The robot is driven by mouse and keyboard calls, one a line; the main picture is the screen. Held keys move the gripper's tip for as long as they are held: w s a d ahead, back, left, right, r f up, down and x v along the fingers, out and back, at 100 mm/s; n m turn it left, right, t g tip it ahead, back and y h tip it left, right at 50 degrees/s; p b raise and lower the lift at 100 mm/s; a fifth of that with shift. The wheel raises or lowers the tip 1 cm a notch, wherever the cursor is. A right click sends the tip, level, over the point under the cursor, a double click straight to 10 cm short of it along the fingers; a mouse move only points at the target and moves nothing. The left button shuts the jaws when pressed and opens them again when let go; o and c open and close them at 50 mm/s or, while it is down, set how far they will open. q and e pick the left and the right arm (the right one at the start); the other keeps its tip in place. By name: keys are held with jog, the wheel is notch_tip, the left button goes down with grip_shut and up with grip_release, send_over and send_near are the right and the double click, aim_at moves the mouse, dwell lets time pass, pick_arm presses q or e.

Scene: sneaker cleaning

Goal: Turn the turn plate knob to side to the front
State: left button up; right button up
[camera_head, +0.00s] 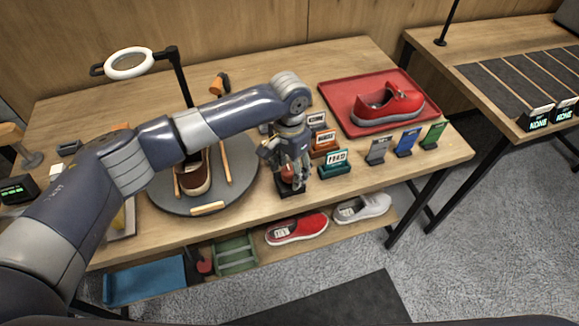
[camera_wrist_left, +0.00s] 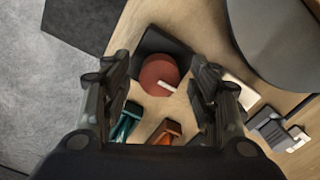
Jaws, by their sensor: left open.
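The turn plate knob is a round red-brown knob with a white mark on a black base; in the left wrist view the knob (camera_wrist_left: 160,75) lies between and beyond my fingers. In the head view the knob (camera_head: 288,171) is partly hidden by my left gripper (camera_head: 286,160), which points down over it. My left gripper (camera_wrist_left: 158,92) is open; I cannot tell whether its fingers touch the knob. The round grey turn plate (camera_head: 240,187) stands left of the knob and carries a brown shoe (camera_head: 195,178). The plate's edge (camera_wrist_left: 275,40) also shows in the left wrist view. My right gripper is not in view.
Small card holders, one teal (camera_head: 334,168), stand just right of the gripper. A red tray (camera_head: 345,112) with a red sneaker (camera_head: 388,104) is at the back right. A ring lamp (camera_head: 129,63) stands behind the plate. A lower shelf holds a red shoe (camera_head: 297,228) and a white shoe (camera_head: 362,208).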

pick_arm(q)
jog(key=c, duration=1.1)
jog(key=shift+o, duration=0.2)
jog(key=shift+r+m+p, duration=0.2)
jog(key=shift+m+p, duration=0.9)
jog(key=shift+m, duration=0.3)
jog(key=m+p, duration=0.1)
jog(key=m, duration=0.2)
jog(key=shift+p, duration=0.35)
jog(key=m+p, duration=0.1)
jog(key=m, duration=0.4)
jog(key=shift+f+m, duration=0.1)
jog(key=shift+m, duration=0.3)
jog(key=m, duration=0.3)
jog(key=shift+p, duration=0.3)
jog(key=shift+m, duration=1.6)
